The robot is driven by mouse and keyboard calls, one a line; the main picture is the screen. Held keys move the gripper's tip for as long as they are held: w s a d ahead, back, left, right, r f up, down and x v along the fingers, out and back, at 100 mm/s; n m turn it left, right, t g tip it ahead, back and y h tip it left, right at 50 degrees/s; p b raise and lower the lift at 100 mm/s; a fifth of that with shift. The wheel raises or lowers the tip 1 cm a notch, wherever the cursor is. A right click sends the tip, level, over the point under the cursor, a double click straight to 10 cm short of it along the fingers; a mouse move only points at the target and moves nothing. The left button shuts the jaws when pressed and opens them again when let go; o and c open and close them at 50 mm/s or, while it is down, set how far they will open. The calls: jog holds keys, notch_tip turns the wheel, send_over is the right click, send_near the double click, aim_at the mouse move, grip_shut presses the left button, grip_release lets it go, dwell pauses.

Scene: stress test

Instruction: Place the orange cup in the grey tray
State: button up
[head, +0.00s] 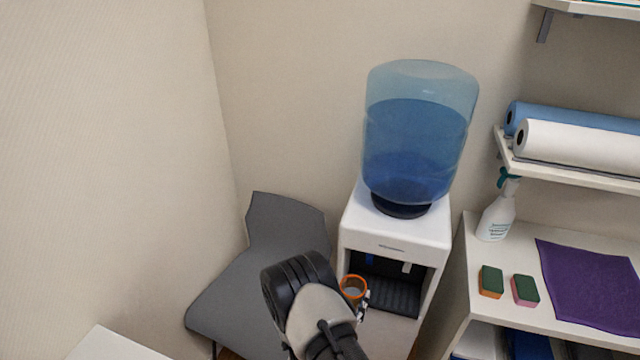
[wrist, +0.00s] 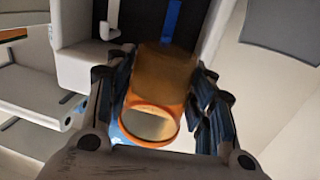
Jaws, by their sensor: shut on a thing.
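The orange cup (head: 353,285) is in my gripper, in front of the water dispenser's bay in the head view. In the wrist view my gripper (wrist: 162,100) is shut on the orange cup (wrist: 166,72), with a finger on either side. Its bright orange rim faces the camera and its body looks translucent brown. A dark grey slotted tray (head: 398,298) forms the floor of the dispenser bay, to the right of the cup in the head view. My arm hides part of the area below the cup. I cannot tell whether the cup touches anything else.
The white dispenser (head: 400,232) carries a large blue water bottle (head: 417,135). Blue and white taps hang over the bay. A grey chair (head: 255,285) stands to the left. A shelf unit on the right holds two sponges (head: 491,281), a spray bottle (head: 497,215) and a purple cloth (head: 590,285).

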jog(key=w+d+r+n+t+y, duration=0.1)
jog(key=w+r+y, duration=0.15)
jog(key=r, duration=0.45)
jog(key=w+d+r+n+y, duration=0.1)
jog(key=w+d+r, duration=0.15)
jog(key=r, duration=0.55)
notch_tip(320, 180, up, 13)
jog(key=s+d+n+y, duration=0.2)
jog(key=n+y, duration=0.1)
jog(key=y, duration=0.1)
jog(key=shift+r+t, duration=0.15)
jog(key=shift+t, duration=0.25)
